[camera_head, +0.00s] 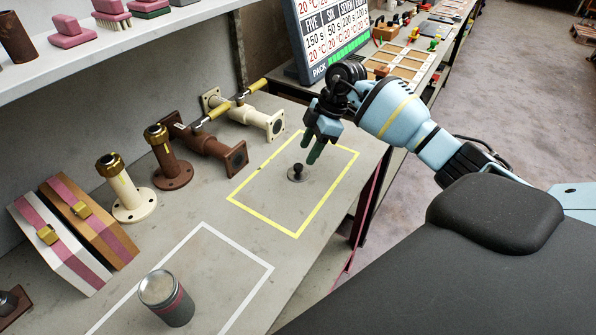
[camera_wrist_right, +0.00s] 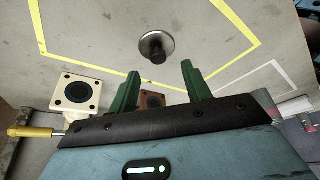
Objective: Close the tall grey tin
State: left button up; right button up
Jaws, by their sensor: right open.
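The tall grey tin (camera_head: 172,308) stands upright in the white outlined area at the front of the bench, with a pink band round it. Its round top faces up; I cannot tell how deep the opening is. A small round metal lid (camera_head: 297,174) with a black knob lies inside the yellow outline, apart from the tin. It also shows in the right wrist view (camera_wrist_right: 146,42), just beyond the fingertips. My right gripper (camera_head: 314,153) is open and empty above and close to the lid, its green fingers (camera_wrist_right: 160,72) pointing towards it. My left gripper is out of view.
Cream and brown flanged pipes (camera_head: 195,150) stand along the wall behind the yellow outline (camera_head: 268,226). Two striped boxes (camera_head: 60,250) lean at the left. A screen (camera_head: 330,40) stands at the back. The bench between the lid and the white outline (camera_head: 240,245) is clear.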

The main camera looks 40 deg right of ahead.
aim_at(298, 166)
jog(key=shift+a+f, duration=0.1)
jog(key=shift+f, duration=0.05)
jog(key=x, duration=0.5)
jog(key=shift+w+a, duration=0.1)
jog(key=shift+w, duration=0.15)
jog(key=shift+c, duration=0.2)
grip_shut()
